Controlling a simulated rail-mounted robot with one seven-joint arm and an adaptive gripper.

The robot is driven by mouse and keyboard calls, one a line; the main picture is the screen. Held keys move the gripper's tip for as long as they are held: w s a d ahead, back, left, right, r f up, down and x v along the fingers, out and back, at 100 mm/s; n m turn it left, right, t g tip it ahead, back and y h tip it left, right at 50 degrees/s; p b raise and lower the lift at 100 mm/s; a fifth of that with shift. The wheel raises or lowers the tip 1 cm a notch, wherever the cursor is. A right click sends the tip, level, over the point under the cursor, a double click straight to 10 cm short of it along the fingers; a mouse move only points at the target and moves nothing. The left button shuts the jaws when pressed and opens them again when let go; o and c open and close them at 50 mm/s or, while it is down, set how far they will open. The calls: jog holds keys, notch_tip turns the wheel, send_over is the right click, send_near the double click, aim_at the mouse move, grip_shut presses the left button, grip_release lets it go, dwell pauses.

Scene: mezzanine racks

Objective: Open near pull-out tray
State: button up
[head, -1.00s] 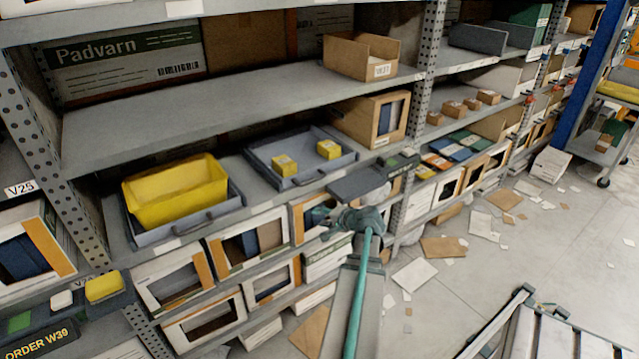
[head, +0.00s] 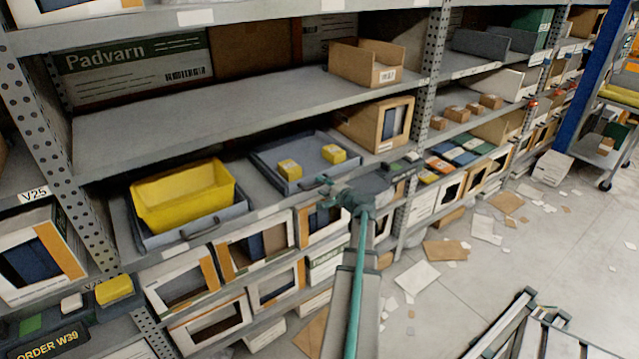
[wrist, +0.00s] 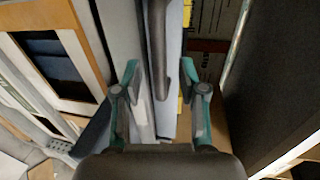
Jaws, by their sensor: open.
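Two grey pull-out trays sit side by side on the middle shelf. The left tray (head: 240,207) holds a yellow bin (head: 185,196). The right tray (head: 262,172) holds two small yellow boxes (head: 312,162) and has a dark handle (head: 308,184) on its front. My gripper (head: 328,203) is in front of the right tray, close to this handle. In the wrist view my gripper (wrist: 160,82) is open, with a fingertip to each side of the dark handle (wrist: 158,50) and a gap on both sides. The tray front (wrist: 173,70) shows behind it.
Cardboard boxes with cut-out fronts (head: 252,252) fill the shelf below. An open-sided box (head: 375,125) stands right of the right tray. A perforated upright (head: 432,70) rises beyond it. Paper scraps (head: 417,275) litter the floor, and a metal frame (head: 520,320) is at lower right.

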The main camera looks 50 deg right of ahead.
jog(key=shift+x, duration=1.3)
grip_shut()
